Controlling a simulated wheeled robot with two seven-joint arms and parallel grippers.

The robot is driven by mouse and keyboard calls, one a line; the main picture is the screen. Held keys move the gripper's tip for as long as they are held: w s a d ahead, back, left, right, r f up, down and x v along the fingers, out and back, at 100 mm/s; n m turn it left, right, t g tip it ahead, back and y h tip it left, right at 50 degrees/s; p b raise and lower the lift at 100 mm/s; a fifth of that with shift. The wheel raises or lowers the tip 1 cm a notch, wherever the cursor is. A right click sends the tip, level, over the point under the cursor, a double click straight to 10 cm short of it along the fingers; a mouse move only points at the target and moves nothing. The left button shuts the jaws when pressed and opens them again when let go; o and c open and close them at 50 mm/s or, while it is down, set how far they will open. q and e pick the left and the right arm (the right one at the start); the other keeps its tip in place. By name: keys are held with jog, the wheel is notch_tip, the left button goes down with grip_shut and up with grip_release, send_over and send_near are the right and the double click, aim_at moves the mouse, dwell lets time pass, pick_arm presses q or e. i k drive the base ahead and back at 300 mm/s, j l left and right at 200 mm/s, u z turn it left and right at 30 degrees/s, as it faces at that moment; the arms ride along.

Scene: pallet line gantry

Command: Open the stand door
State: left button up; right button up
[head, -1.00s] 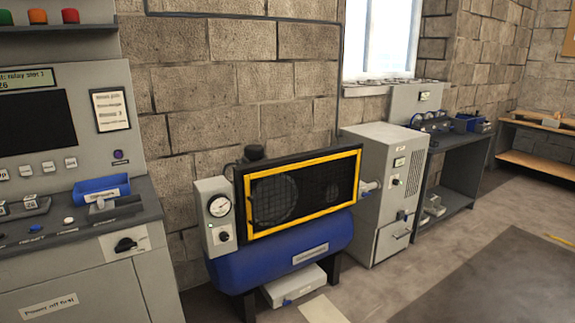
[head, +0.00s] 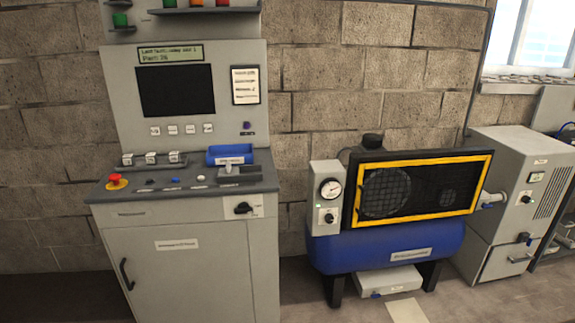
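The stand (head: 262,188) is a grey control cabinet left of centre in the head view, against the block wall. Its door (head: 180,277) is a flat grey panel below the desk top and looks shut. A black bar handle (head: 127,274) sits upright near the door's left edge. A small label (head: 177,245) is on the door's upper part. A black rotary switch (head: 242,208) is on the front panel above the door's right side. The door's bottom edge is cut off by the frame. Neither of my grippers shows.
A blue compressor (head: 385,247) with a yellow-framed guard stands right of the stand, with a white box (head: 389,281) beneath it. A grey cabinet (head: 510,200) is further right. A red emergency button (head: 116,181) and a blue bin (head: 230,154) are on the desk. Floor shows at left.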

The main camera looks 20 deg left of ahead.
aim_at(199, 272)
jog(key=u, duration=1.6)
